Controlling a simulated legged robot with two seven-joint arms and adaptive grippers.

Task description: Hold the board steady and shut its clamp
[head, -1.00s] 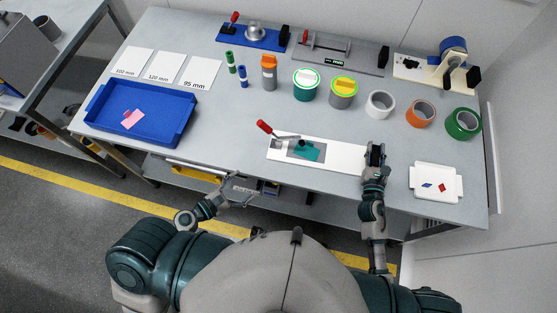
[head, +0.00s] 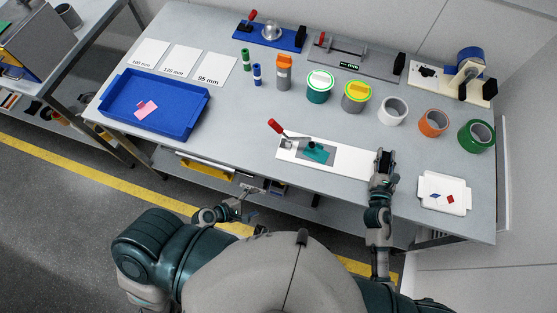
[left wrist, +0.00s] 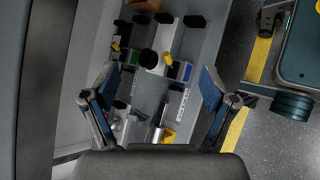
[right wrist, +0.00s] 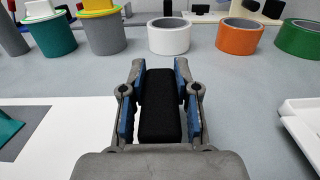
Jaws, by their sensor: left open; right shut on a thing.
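The white board (head: 348,165) lies on the bench near its front edge. Its toggle clamp (head: 297,137) has a red handle (head: 275,126) tilted up to the left. A teal piece (head: 318,152) lies on the board's grey area beside the clamp arm. My right gripper (head: 383,158) is at the board's right end. In the right wrist view its fingers are shut on a black block (right wrist: 160,105) there. My left gripper (head: 262,187) is open and empty, off the bench's front edge, away from the board. Its spread fingers show in the left wrist view (left wrist: 158,88).
A white tray (head: 424,203) with small red and blue pieces stands right of my right gripper. A blue tray (head: 185,125) holds a pink piece at left. Canisters (head: 320,86) and tape rolls (head: 433,123) stand behind the board. Bare bench lies between blue tray and board.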

